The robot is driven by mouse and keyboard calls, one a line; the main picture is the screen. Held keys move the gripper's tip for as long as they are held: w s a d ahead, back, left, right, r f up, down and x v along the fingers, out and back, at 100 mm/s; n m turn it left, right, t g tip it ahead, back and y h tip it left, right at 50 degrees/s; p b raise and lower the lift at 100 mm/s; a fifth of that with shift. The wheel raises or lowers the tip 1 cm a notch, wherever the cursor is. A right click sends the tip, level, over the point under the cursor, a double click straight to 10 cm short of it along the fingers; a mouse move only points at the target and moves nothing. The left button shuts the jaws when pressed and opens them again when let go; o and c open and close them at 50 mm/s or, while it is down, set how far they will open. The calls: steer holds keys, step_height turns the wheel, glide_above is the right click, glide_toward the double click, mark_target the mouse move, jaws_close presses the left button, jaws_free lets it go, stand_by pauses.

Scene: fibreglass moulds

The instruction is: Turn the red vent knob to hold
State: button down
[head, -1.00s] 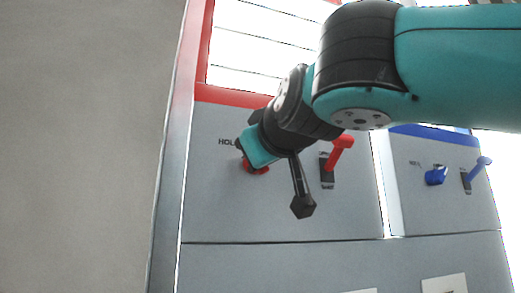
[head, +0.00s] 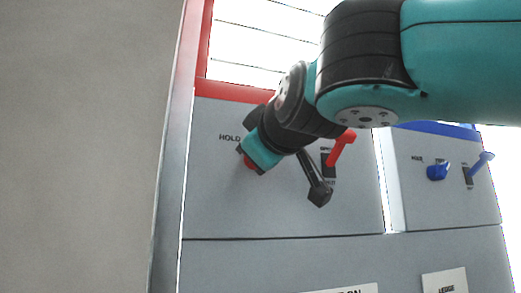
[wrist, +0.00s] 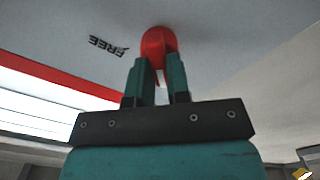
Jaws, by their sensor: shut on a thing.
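The red vent knob (wrist: 158,42) is on the grey panel, between the two fingers of my gripper (wrist: 160,75) in the wrist view. The fingers are shut on it. In the head view only a little of the red knob (head: 250,163) shows beside my gripper (head: 262,152), which covers the rest. The label HOLD (head: 230,137) is printed up and left of the knob. I cannot tell exactly where the knob's pointer stands.
A red lever (head: 341,147) sits just right of my wrist on the same grey panel (head: 225,205). Further right, a second panel carries a blue knob (head: 437,172) and a blue lever (head: 482,162). A bare grey wall (head: 80,150) is at the left.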

steer(key=c, duration=1.1)
jaws_free()
steer(key=shift+s+r, duration=0.1)
steer(key=p+v, duration=0.5)
steer(key=v, duration=1.2)
steer(key=shift+s+r, duration=0.1)
